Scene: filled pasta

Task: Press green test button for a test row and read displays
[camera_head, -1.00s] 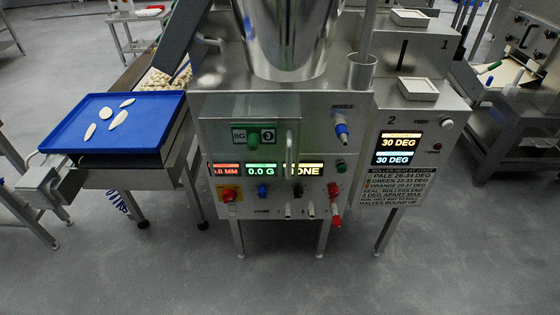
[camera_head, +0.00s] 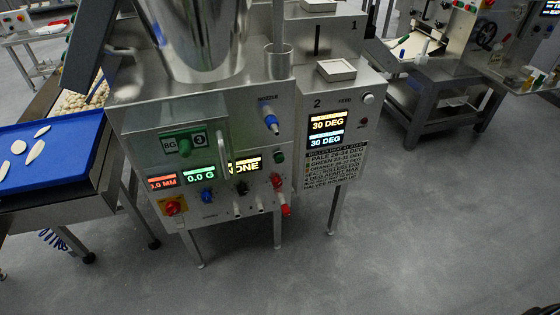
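The steel machine (camera_head: 140,120) stands left of centre in the head view. A round green button (camera_head: 278,157) sits on its front, right of a bent steel handle. Below are a red display (camera_head: 162,182) that seems to read 0.0 MM, a green display (camera_head: 199,174) reading 0.0 G, and a yellow display (camera_head: 245,164) reading NONE, partly covered by the handle. On the right panel, a two-part display (camera_head: 326,129) reads 30 DEG twice. Neither gripper is in view.
A blue tray (camera_head: 62,178) with several pale pieces is at the left. A printed placard (camera_head: 334,166) hangs under the right display. Red (camera_head: 174,207) and blue (camera_head: 207,195) knobs line the lower front. Another machine (camera_head: 430,75) stands back right. Grey floor (camera_head: 440,220) is clear at right.

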